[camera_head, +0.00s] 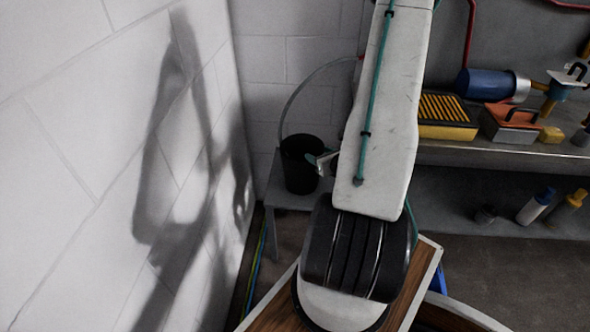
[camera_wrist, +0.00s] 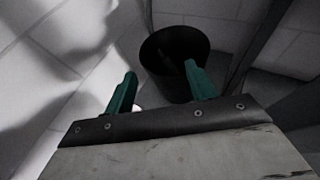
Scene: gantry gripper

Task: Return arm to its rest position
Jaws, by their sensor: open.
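In the wrist view, my gripper (camera_wrist: 160,86) shows two green fingers spread apart with nothing held between them. A black bucket (camera_wrist: 157,62) lies beyond the fingertips, its open mouth facing the camera; the right finger overlaps its rim in the picture. A dark shape shows inside the bucket, too dim to name. In the head view, the same bucket (camera_head: 302,178) stands upright on a grey bench, left of my raised arm. A small part of my gripper (camera_head: 321,160) shows at the bucket's right side; the rest is hidden behind my arm. I cannot tell whether it touches the bucket.
A white block wall (camera_head: 60,170) stands close on the left, with my arm's shadow on it. Bottles (camera_head: 535,207) stand lower down.

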